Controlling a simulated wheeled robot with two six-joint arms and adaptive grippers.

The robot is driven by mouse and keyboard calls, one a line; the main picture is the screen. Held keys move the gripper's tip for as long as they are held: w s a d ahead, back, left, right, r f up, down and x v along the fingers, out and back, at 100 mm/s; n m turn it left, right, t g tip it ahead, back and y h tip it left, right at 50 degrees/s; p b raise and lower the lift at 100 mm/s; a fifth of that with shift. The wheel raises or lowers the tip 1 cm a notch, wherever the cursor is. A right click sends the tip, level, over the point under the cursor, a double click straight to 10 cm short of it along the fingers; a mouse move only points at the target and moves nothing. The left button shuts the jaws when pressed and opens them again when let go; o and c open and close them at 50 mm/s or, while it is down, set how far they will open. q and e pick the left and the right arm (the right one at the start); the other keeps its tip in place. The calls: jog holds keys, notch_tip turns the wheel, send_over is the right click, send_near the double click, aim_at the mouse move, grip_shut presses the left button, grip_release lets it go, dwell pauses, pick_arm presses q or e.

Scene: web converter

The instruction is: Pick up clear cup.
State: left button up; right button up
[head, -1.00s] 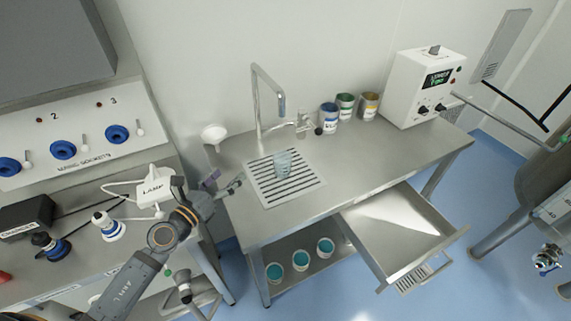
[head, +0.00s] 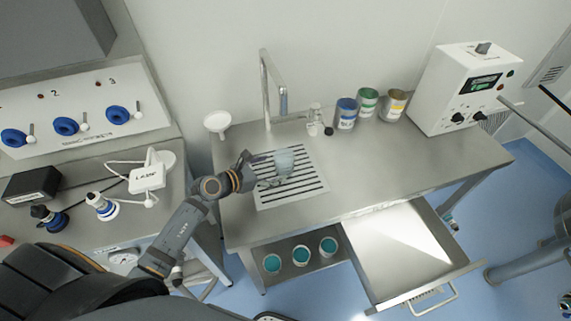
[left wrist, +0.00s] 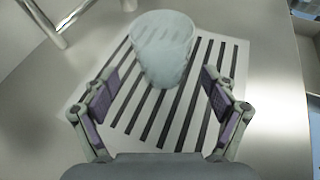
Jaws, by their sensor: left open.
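The clear cup (head: 284,161) stands on the slatted drain grate (head: 262,196) set in the steel table. In the left wrist view the cup (left wrist: 162,45) is see-through and pale bluish, just beyond and between the fingertips. My left gripper (head: 270,168) is open beside the cup, coming in from the left; its purple-padded fingers (left wrist: 161,98) show apart in the left wrist view. In the head view the gripper hides part of the cup's lower side. My right gripper is not in view.
A bent faucet (head: 265,85) rises behind the grate, with a white funnel (head: 217,123) to its left. Blue, green and yellow-labelled cans (head: 346,114) stand at the back. A drawer (head: 400,250) is open at the front. The tabletop right of the grate is clear.

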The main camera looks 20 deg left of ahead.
aim_at(276, 168)
pick_arm(q)
jog(key=shift+w+d+f+p, duration=0.15)
jog(key=shift+w+d+p, duration=0.25)
jog(key=shift+w, duration=0.1)
jog(key=x, duration=0.3)
jog(key=shift+w+d+f+p, duration=0.2)
jog(key=shift+d+f+p, duration=0.05)
jog(key=shift+f+p, duration=0.1)
jog(key=shift+w+f, duration=0.1)
jog(key=shift+c, duration=0.3)
jog(key=shift+a, duration=0.1)
jog(key=c, duration=1.3)
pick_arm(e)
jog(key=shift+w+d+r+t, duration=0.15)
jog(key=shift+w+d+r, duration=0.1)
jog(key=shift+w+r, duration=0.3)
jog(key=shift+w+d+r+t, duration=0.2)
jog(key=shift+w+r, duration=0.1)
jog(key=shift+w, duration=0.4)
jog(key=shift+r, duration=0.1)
